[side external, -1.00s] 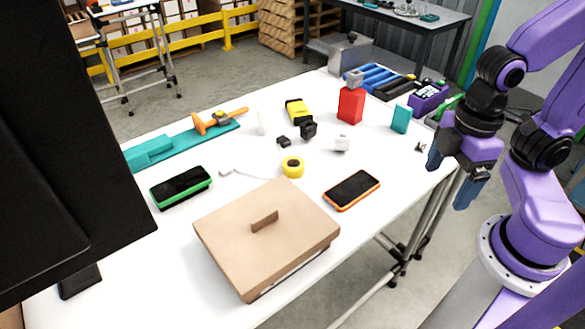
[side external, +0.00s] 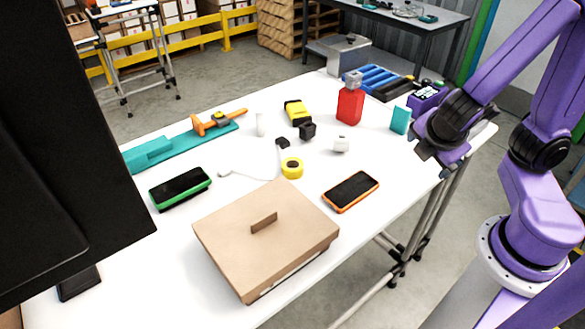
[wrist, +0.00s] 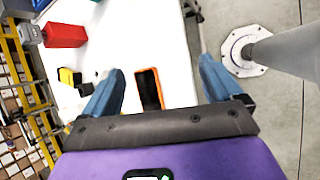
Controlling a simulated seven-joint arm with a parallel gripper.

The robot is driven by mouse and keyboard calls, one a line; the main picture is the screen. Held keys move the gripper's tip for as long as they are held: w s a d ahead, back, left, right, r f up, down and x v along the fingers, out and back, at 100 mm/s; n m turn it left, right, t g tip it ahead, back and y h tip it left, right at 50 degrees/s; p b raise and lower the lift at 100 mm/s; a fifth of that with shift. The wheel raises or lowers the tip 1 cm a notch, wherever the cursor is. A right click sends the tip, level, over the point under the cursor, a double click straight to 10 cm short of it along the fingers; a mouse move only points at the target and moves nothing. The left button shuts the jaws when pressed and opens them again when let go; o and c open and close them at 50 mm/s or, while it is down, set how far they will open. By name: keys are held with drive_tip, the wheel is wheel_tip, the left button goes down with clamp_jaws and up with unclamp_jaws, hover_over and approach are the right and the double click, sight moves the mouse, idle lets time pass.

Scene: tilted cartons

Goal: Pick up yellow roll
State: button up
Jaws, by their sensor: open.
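The yellow roll (side external: 292,168) has a dark centre and lies on the white table, behind the brown carton and left of the orange-edged phone. My gripper (side external: 434,163) is over the table's right edge, well to the right of the roll and apart from it. In the wrist view my gripper (wrist: 160,80) has its two blue fingers wide apart with nothing held between them. I cannot make out the roll in the wrist view; the left finger may hide it.
The brown carton (side external: 262,235) fills the near table. An orange-edged phone (side external: 351,191) lies right of the roll. A small white block (side external: 341,144), a red bottle (side external: 350,104) and a teal box (side external: 400,120) stand between roll and back. A dark panel blocks the left.

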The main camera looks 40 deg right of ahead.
drive_tip(key=w+d+n+t+h, duration=0.25)
drive_tip(key=w+n+t, duration=0.2)
drive_tip(key=w, duration=0.25)
drive_tip(key=n+t+y, duration=0.5)
drive_tip(key=n+y, duration=0.5)
drive_tip(key=n, duration=0.7)
approach(287, 164)
drive_tip(key=shift+w+f+y, duration=0.25)
drive_tip(key=shift+w+f, duration=0.75)
drive_tip(key=shift+w, duration=0.1)
drive_tip(key=shift+r+x, duration=0.15)
drive_tip(key=shift+x, duration=1.15)
drive_tip(key=shift+r+x, duration=0.2)
drive_tip(key=shift+x, duration=1.15)
drive_tip(key=shift+w, duration=0.15)
drive_tip(key=c, duration=1.1)
